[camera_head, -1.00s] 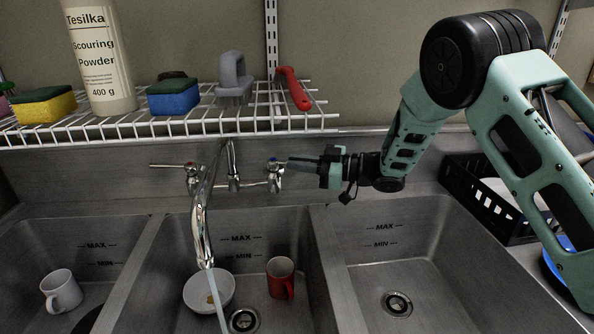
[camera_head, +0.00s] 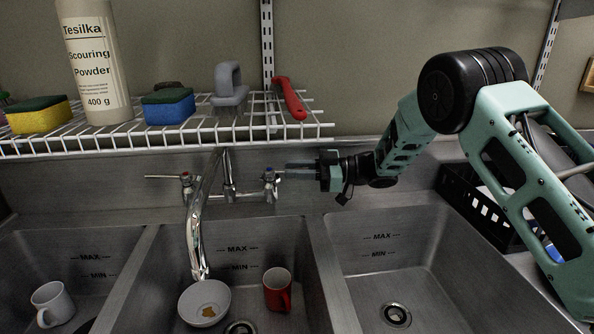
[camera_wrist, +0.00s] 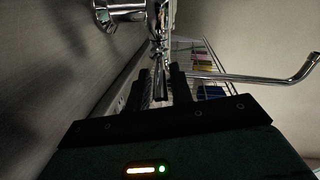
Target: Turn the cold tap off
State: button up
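The chrome tap (camera_head: 195,230) is mounted on the back wall of the sink, its spout over the middle basin. No water stream shows below the spout. The cold valve (camera_head: 269,183), with a blue mark, is on the right, and its lever points right towards my gripper. The hot valve (camera_head: 189,184), with a red mark, is on the left, its lever pointing left. My gripper (camera_head: 302,169) is at the cold lever. In the wrist view its fingers (camera_wrist: 162,88) stand apart, with the cold lever between them; whether they touch it is unclear.
A wire shelf (camera_head: 180,139) with sponges, a brush and a scouring powder bottle (camera_head: 92,62) hangs above the tap. A white bowl (camera_head: 204,303) and red mug (camera_head: 277,289) are in the middle basin. A white mug (camera_head: 52,303) is in the left basin. The right basin is empty.

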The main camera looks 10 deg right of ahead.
jog(key=shift+o, duration=0.5)
jog(key=s+d, duration=0.2)
jog(key=d, duration=1.5)
jog(key=shift+s+d, duration=0.15)
jog(key=shift+s, duration=0.05)
